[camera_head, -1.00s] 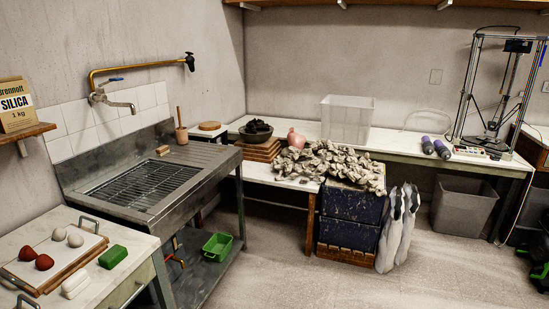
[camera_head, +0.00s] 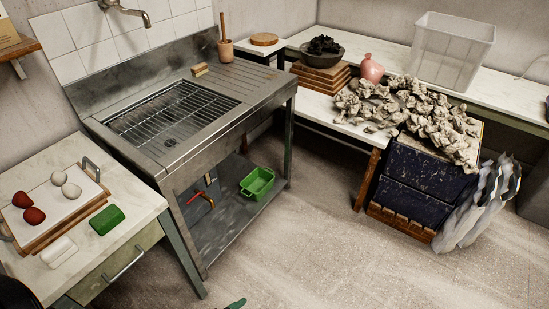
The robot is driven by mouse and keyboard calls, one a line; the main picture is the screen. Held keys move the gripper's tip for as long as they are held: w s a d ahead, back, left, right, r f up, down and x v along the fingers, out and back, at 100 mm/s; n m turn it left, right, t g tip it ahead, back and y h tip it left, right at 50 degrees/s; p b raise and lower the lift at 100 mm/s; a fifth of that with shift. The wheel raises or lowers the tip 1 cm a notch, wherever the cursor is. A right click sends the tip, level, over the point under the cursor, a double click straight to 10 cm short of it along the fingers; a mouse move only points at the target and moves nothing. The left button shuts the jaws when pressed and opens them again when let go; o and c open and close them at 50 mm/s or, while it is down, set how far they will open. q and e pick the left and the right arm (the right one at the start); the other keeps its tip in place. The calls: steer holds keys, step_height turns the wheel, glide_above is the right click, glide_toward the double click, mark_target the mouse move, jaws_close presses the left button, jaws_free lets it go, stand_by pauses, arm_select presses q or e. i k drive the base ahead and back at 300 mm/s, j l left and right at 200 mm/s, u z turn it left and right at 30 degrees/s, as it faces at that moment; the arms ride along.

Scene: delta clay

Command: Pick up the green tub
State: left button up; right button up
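The green tub (camera_head: 258,183) is a small, open, empty-looking container with a handle at its rim. It sits upright on the low metal shelf (camera_head: 228,222) under the steel sink, near the shelf's right end. Its front and top are in clear view, with nothing in front of it. Neither of my grippers can be made out in the head view.
The steel sink bench (camera_head: 175,120) with its wire rack stands above the tub, its legs framing the shelf. A red-handled valve (camera_head: 205,197) is left of the tub. A white-topped table (camera_head: 130,180) holds a green block (camera_head: 107,220). Open floor (camera_head: 330,240) lies right.

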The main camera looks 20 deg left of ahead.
mark_target(255, 185)
steer(key=i+u, duration=0.2)
steer(key=i, duration=0.2)
steer(key=i+l+u, duration=0.2)
steer(key=i, duration=0.15)
steer(key=i+l+u, duration=0.2)
steer(key=i, duration=0.2)
steer(key=i+l+u, duration=0.15)
steer(key=i+u, duration=0.15)
steer(key=u, duration=0.15)
steer(key=i+l+u, duration=0.25)
steer(key=u, duration=0.25)
steer(key=i+l+u, duration=0.2)
steer(key=l+u, duration=0.25)
steer(key=i+l+u, duration=0.15)
steer(key=u, duration=0.35)
steer(key=k+l, duration=0.05)
steer(key=l, duration=0.05)
